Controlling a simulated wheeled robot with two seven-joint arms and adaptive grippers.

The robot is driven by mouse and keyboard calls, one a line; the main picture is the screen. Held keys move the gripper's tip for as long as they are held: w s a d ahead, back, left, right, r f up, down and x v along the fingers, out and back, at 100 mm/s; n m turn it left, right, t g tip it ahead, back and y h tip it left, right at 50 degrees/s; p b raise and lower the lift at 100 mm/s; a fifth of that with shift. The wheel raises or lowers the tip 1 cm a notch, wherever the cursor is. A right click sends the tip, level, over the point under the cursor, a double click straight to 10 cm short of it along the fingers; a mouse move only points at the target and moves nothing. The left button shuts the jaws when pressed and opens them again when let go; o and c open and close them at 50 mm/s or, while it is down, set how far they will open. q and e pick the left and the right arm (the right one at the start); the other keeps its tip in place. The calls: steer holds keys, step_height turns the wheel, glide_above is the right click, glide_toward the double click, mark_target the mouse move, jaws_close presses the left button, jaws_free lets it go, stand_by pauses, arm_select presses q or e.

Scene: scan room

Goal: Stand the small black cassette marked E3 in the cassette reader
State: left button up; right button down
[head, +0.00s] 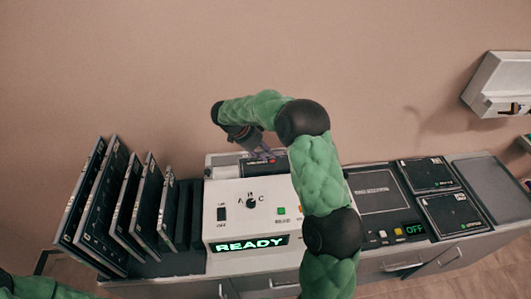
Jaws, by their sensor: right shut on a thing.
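The cassette reader (224,192) is the white console with a lit READY display, a knob and small buttons. My right gripper (265,152) is at the back of its top, pointing down and shut on a dark, thin thing (262,164), seemingly the black cassette, at the reader's dark slot area. Its E3 mark cannot be read, and I cannot tell how deep it sits. My right forearm covers the reader's right side. My left gripper is out of view; only a bit of green arm shows at the bottom left.
A rack (186,212) at the left holds several upright black cassettes, large and small. Right of the reader are a dark panel (376,190) with an OFF display, two black square plates (428,174) and a grey tray (492,188). A white wall box (500,82) hangs at upper right.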

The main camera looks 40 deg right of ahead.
steer(key=shift+f, duration=0.1)
steer(key=c, duration=1)
jaws_free()
steer(key=shift+f, duration=0.1)
steer(key=v, duration=1.2)
step_height(320, 180, up, 6)
steer(key=p, duration=0.3)
